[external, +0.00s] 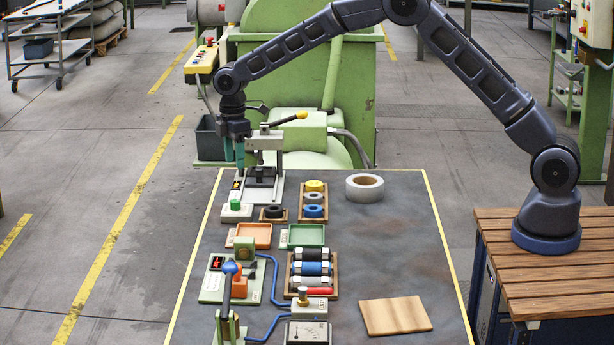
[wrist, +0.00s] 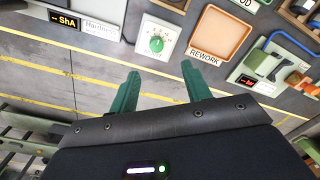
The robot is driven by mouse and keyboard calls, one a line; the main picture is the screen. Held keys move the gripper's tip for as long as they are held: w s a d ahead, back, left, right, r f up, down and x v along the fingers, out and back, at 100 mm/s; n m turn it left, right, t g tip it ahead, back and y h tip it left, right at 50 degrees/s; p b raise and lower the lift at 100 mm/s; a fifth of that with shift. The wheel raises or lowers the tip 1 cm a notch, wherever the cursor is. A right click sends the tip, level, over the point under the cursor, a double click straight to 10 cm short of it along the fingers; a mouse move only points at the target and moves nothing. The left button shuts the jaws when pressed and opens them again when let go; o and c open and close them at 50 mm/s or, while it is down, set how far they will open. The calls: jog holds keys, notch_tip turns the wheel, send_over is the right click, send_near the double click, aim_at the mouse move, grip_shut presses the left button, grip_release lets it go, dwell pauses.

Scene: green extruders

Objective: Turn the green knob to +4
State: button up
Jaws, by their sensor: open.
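The green knob (external: 235,205) sits on a small pale box (external: 237,214) near the left edge of the table. In the wrist view, the green knob (wrist: 157,44) has a light pointer mark and sits on a white dial face (wrist: 169,30); the scale numbers are too small to read. My gripper (external: 234,160) points down, behind and above the knob in the external view. Its two green fingers also show in the wrist view (wrist: 162,76), spread apart with nothing between them. They do not touch the knob.
A hardness stand (external: 262,182) with a yellow-tipped lever stands close behind the knob. An orange tray (external: 255,236), a green tray (external: 306,236) and a black ring (external: 273,212) lie nearby. A tape roll (external: 364,187) sits farther right. The table's right side is mostly clear.

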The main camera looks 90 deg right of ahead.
aim_at(235, 201)
notch_tip(235, 201, down, 12)
jog(key=shift+w+d+f, duration=0.1)
jog(key=shift+w+f, duration=0.05)
jog(key=shift+f, duration=0.05)
dwell(0.4)
jog(key=c, duration=1)
